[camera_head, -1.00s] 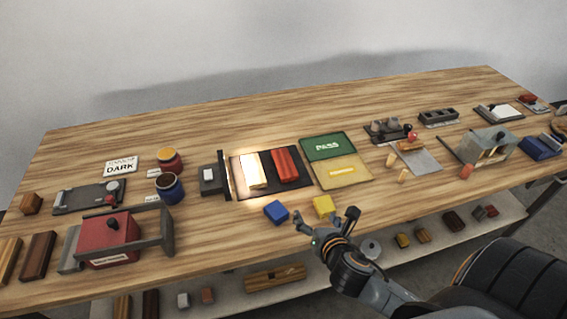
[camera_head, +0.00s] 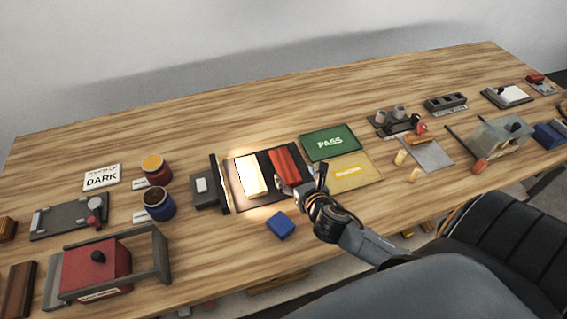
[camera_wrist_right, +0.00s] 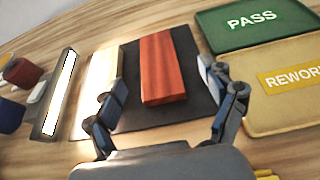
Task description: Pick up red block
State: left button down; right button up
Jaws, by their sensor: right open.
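The red block (camera_head: 286,166) lies on a dark mat (camera_head: 278,201), beside a pale block (camera_head: 250,176) to its left. My right gripper (camera_head: 303,190) is at the near edge of the mat, by the near end of the red block. In the right wrist view the red block (camera_wrist_right: 162,68) shows ahead between the two spread fingers of the right gripper (camera_wrist_right: 165,105). The gripper is open and empty, and its fingers appear apart from the block. My left gripper is not in view.
A green PASS tray (camera_head: 330,143) and a yellow tray (camera_head: 357,172) sit to the right of the mat. A lit bar (camera_head: 219,184) stands at its left. A blue block (camera_head: 280,225) lies in front. Clear tabletop lies behind the mat.

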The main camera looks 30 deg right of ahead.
aim_at(282, 160)
jog(key=x, duration=0.4)
jog(key=shift+w+f, duration=0.2)
jog(key=shift+w, duration=0.2)
jog(key=x, duration=0.4)
jog(key=shift+w+a+p, duration=0.1)
jog(key=shift+a+p, duration=0.1)
jog(key=shift+p, duration=0.2)
jog(key=shift+w+f, duration=0.2)
jog(key=shift+w, duration=0.1)
jog(key=shift+s, duration=0.1)
jog(key=c, duration=0.3)
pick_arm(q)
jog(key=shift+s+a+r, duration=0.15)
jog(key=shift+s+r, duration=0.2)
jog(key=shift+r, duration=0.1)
pick_arm(e)
jog(key=c, duration=1)
